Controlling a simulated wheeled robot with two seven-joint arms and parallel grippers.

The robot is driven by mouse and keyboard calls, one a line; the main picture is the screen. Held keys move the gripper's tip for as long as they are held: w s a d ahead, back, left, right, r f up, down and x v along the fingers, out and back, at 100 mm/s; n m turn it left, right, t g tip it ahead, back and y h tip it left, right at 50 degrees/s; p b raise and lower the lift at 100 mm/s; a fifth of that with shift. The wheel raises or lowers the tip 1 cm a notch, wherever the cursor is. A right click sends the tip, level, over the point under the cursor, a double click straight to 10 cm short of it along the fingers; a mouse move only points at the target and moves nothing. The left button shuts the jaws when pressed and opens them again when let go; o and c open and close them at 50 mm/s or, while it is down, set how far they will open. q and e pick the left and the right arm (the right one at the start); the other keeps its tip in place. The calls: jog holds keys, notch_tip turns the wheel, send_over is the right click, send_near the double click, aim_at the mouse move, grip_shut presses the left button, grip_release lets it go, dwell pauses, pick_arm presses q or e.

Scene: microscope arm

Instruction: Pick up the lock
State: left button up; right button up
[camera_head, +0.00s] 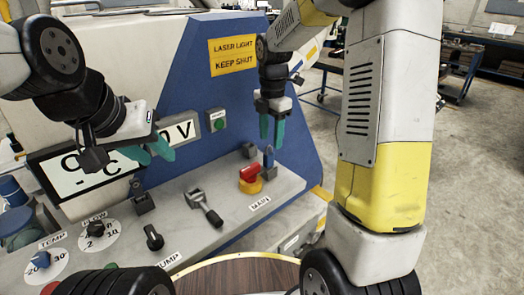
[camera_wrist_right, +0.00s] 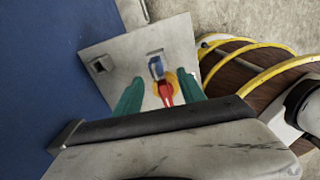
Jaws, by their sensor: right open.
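A small upright blue piece (camera_head: 268,158), which may be the lock, stands on the grey panel beside the red-and-yellow MAIN switch (camera_head: 250,178). In the right wrist view the blue piece (camera_wrist_right: 157,67) shows between and beyond the fingertips, with the red switch handle (camera_wrist_right: 165,92) nearer. My right gripper (camera_head: 271,130) is open and empty, pointing down above the blue piece and apart from it. It also shows in the right wrist view (camera_wrist_right: 164,92). My left gripper (camera_head: 150,154) is open and empty at the left, in front of the display sign.
A grey metal lever or hasp (camera_head: 205,208) and a black knob (camera_head: 154,238) sit on the panel. FLOW (camera_head: 96,228) and TEMP (camera_head: 40,262) dials are at the left. A green button box (camera_head: 216,121) is on the blue wall. A yellow-edged round wooden surface (camera_head: 232,277) lies in front.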

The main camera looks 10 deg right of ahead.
aim_at(269, 153)
jog(key=shift+w+f+n, duration=0.2)
jog(key=shift+f+n, duration=0.1)
jog(key=shift+f, duration=0.1)
jog(key=f, duration=0.7)
jog(key=shift+w+a+f, duration=0.2)
jog(key=shift+f, duration=0.2)
jog(key=shift+c, duration=0.5)
grip_shut()
